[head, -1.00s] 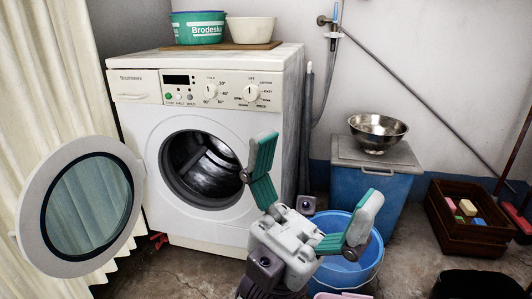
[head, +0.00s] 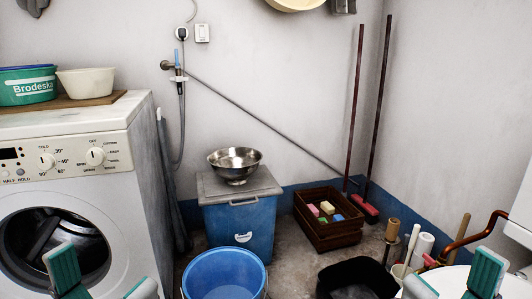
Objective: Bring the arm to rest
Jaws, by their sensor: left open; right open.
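My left gripper (head: 103,278) is at the lower left of the head view, with its two teal-padded fingers spread and nothing between them. It shows in front of the washing machine (head: 85,198), left of the blue bucket (head: 222,277). My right gripper (head: 455,278) is at the lower right, also spread and empty, right of the black tub (head: 355,277). Only the fingers of both grippers show at the bottom edge; their palms and arms are mostly out of the picture.
A metal bowl (head: 235,162) stands on the lidded blue bin (head: 238,222). A wooden crate (head: 330,236) holds colored blocks. A green tub (head: 27,88) and a cream basin (head: 85,83) sit on the washer. Brooms (head: 356,110) lean at the corner. Some floor shows between bucket and crate.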

